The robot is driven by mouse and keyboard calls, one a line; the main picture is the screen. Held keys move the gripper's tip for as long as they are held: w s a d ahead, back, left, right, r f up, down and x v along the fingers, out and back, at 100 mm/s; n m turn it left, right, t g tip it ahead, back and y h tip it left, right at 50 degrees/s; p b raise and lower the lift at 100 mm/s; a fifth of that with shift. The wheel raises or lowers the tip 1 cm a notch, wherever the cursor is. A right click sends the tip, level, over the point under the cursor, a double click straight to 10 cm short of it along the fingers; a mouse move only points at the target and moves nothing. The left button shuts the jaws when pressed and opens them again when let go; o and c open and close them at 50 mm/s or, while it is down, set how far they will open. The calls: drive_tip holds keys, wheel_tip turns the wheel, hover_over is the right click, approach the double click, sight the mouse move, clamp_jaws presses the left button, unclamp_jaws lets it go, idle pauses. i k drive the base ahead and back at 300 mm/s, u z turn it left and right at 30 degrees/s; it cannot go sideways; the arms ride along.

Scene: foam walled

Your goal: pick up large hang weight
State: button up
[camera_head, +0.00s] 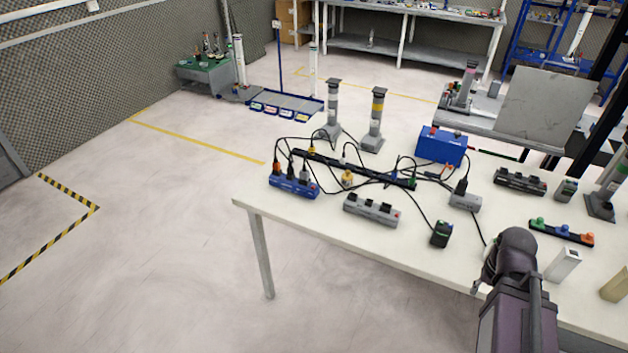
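I cannot clearly pick out a large hang weight in the head view. A pale metallic block (563,264) and a tan block (616,286) stand near the front right edge of the white table, but I cannot tell whether either is a weight. Part of my dark arm rises at the lower right and hides some of the table's front edge. My gripper is not in view.
The white table (320,222) holds blue and grey power strips (371,209), tangled black cables, a blue box (442,147) and two grey posts (374,121). Open floor (140,260) lies to the left. A second table with a grey panel (545,105) stands behind.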

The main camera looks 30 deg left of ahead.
sight(347, 178)
drive_tip(key=u, duration=1)
drive_tip(key=k, duration=1)
drive_tip(key=z, duration=0.05)
drive_tip(key=i, duration=0.9)
